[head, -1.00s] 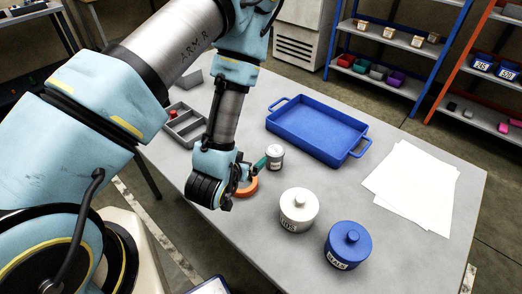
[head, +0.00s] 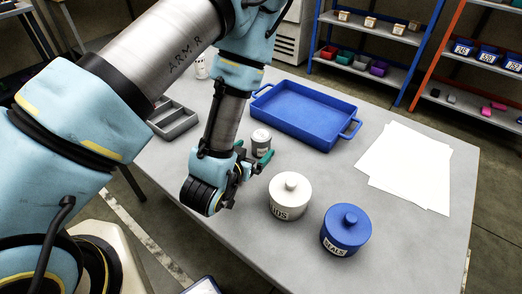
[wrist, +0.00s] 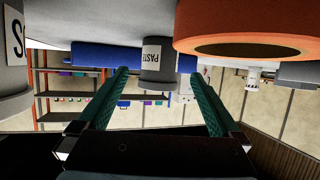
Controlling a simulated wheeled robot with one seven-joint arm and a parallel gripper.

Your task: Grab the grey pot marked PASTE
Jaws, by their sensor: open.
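The small grey pot (head: 261,146) stands on the table near the blue tray. In the wrist view, which is upside down, the same pot (wrist: 157,66) shows its PASTE label and sits between the two green fingers. My gripper (wrist: 160,73) is open, with a gap on both sides of the pot. In the head view my gripper (head: 254,152) is low beside the pot, one green finger in front of it. How deep the pot lies between the fingers is hard to tell.
An orange ring (wrist: 245,30) lies close beside the pot. A white lidded pot (head: 289,197) and a blue SEALS pot (head: 345,232) stand nearer the front. A blue tray (head: 300,143) is behind, a grey divided tray (head: 172,120) left. White papers (head: 405,170) lie right.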

